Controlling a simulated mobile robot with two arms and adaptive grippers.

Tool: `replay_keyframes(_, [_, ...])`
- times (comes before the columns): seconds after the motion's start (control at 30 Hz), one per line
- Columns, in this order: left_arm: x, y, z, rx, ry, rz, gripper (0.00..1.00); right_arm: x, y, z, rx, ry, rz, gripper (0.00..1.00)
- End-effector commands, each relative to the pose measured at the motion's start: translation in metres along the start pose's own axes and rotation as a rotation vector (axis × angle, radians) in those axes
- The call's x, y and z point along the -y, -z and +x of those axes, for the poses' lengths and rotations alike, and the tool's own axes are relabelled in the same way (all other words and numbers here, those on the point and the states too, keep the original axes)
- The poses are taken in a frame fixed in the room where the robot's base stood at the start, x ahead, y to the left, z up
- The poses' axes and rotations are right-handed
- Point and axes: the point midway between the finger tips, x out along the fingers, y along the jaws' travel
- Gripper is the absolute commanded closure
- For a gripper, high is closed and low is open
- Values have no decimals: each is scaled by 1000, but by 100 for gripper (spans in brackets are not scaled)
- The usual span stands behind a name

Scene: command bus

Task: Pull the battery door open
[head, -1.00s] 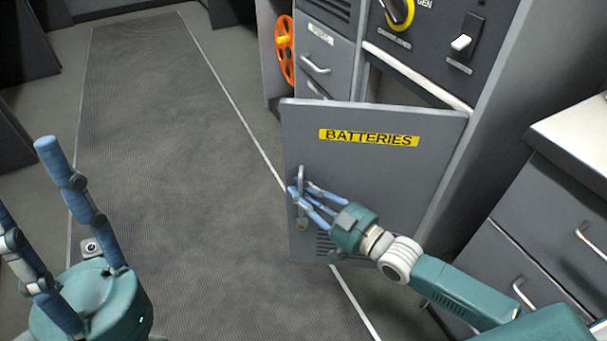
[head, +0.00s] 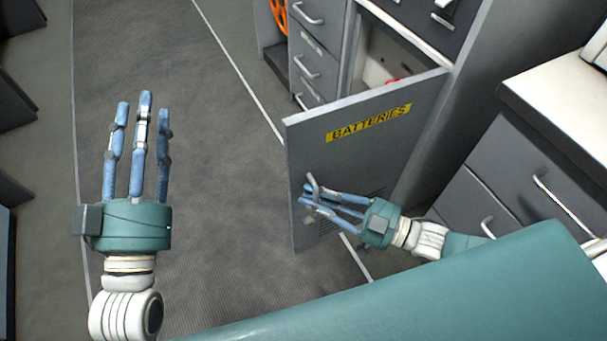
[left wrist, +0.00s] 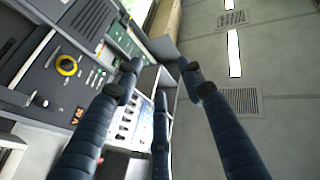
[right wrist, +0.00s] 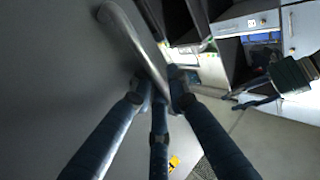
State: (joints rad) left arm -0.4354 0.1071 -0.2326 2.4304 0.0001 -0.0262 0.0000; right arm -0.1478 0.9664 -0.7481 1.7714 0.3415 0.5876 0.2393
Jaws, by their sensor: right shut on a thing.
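The grey battery door (head: 352,155) with its yellow BATTERIES label (head: 368,123) stands swung out from the cabinet in the head view, with the compartment behind it partly visible. My right gripper (head: 312,196) is shut on the door's metal handle (head: 313,186) near the free edge. In the right wrist view the curved handle (right wrist: 128,38) runs down between the fingers of the right gripper (right wrist: 160,88). My left gripper (head: 141,105) is open and empty over the floor, away from the door; its spread fingers also show in the left wrist view (left wrist: 165,80).
The open compartment (head: 388,60) holds something red, mostly hidden. Drawers with handles (head: 305,50) stand left of it. A drawer cabinet with a pale top (head: 555,85) stands close on the right. The floor mat (head: 215,130) on the left is clear.

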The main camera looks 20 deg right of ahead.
Motion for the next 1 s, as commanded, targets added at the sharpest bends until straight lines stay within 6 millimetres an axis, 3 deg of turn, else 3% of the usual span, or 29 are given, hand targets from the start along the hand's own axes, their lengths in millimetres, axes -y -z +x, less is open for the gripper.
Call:
replay_keyframes(0.03, [2, -10, 0, 60, 3, 3, 60, 10, -2, -9, 5, -5, 29, 100])
replay_keyframes(0.3, [8, -61, -12, 284, 15, 9, 60, 21, -3, -29, 3, -6, 26, 100])
replay_keyframes(0.5, [9, -74, -17, 343, 18, 10, 60, 24, -3, -34, 1, -4, 25, 100])
replay_keyframes(0.87, [10, -76, -18, 348, 18, 10, 60, 25, -3, -34, 1, 0, 18, 100])
replay_keyframes(0.9, [10, -76, -18, 348, 18, 10, 60, 25, -3, -34, 1, 0, 17, 81])
replay_keyframes(0.97, [9, -76, -18, 348, 18, 10, 60, 25, -3, -34, 1, 0, 17, 69])
replay_keyframes(1.0, [9, -76, -18, 348, 18, 10, 60, 25, -3, -34, 1, 1, 17, 68])
